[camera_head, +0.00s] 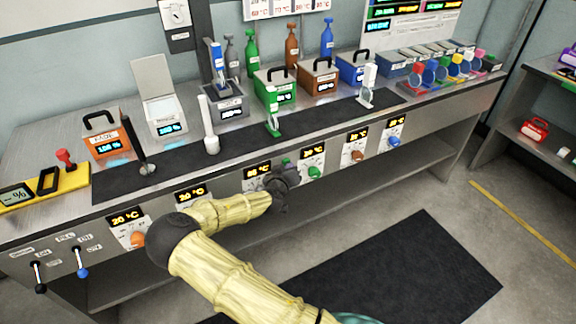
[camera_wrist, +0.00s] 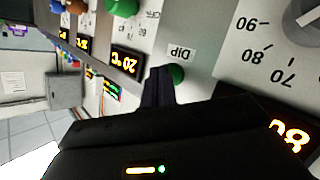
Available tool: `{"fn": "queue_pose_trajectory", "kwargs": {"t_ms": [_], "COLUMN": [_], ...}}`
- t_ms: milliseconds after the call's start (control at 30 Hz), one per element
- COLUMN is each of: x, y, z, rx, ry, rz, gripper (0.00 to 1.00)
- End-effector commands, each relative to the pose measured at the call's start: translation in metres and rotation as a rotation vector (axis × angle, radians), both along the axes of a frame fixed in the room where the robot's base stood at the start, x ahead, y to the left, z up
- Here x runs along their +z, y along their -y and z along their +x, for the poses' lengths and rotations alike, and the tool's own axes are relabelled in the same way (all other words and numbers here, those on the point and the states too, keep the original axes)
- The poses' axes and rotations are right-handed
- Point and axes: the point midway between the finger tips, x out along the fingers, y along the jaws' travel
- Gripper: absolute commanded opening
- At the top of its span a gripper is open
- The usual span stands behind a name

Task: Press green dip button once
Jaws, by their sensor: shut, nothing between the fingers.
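The green dip button (camera_wrist: 177,74) shows in the wrist view beside a white DIP label (camera_wrist: 180,53). It is small and round, on the grey front panel, and partly hidden by my gripper. My gripper (camera_wrist: 158,82) is shut and empty, with its dark fingertips just left of the button in that view. I cannot tell whether they touch it. In the head view my gripper (camera_head: 280,188) is at the bench's front panel, below a small green patch that may be the button (camera_head: 286,160).
A larger green knob (camera_head: 315,173) sits just right of my gripper in the head view. Temperature displays line the front panel, with a brown knob (camera_head: 357,156) and a blue knob (camera_head: 393,141) farther right. A green lidded bath (camera_head: 276,93) stands on the bench above.

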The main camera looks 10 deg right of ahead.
Motion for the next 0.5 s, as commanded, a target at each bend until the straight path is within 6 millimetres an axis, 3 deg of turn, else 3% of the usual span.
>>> {"fn": "queue_pose_trajectory", "kwargs": {"t_ms": [500], "x": [0.0015], "y": [0.002], "z": [-0.0091], "rx": [0.001], "ry": [0.002], "rz": [0.001], "gripper": [0.0]}}
